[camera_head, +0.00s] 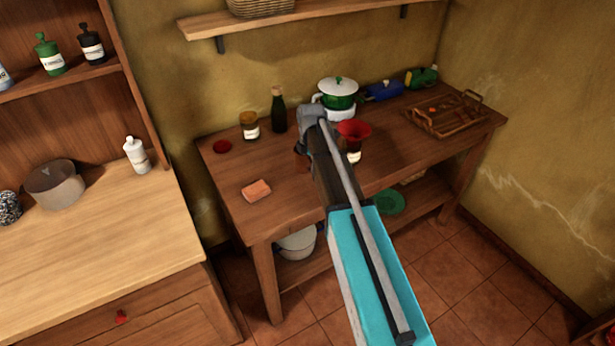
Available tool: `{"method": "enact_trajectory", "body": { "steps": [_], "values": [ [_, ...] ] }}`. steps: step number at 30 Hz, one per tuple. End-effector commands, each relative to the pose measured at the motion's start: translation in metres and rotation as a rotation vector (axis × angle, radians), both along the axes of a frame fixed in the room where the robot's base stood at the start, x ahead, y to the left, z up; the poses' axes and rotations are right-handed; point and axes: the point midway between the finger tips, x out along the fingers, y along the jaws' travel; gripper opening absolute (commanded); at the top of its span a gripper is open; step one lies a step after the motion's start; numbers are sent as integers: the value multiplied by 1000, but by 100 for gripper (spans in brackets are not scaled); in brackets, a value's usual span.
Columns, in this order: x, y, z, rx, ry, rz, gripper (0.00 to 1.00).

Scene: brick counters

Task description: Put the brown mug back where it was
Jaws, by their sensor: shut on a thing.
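My gripper (303,149) points down at the end of my arm over the dark wooden table, mostly hidden by my own arm. It is shut on the brown mug (301,160), of which only a small reddish-brown part shows left of the arm. I cannot tell whether the mug touches the table (225,185). The mug's handle and far side are hidden.
Near the arm stand a dark bottle (278,110), an amber jar (249,125), a green pot (338,93) and a red funnel-like thing (353,131). An orange sponge (256,190) lies in front, a red lid (222,146) left, a wooden tray (445,113) right.

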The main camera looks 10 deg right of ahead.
Motion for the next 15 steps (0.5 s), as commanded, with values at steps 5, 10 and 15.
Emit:
{"method": "enact_trajectory", "body": {
  "steps": [5, 10, 15],
  "values": [
    [7, 2, -9, 0, 0, 0, 0],
    [7, 2, -8, 0, 0, 1, 0],
    [7, 3, -8, 0, 0, 1, 0]
  ]
}}
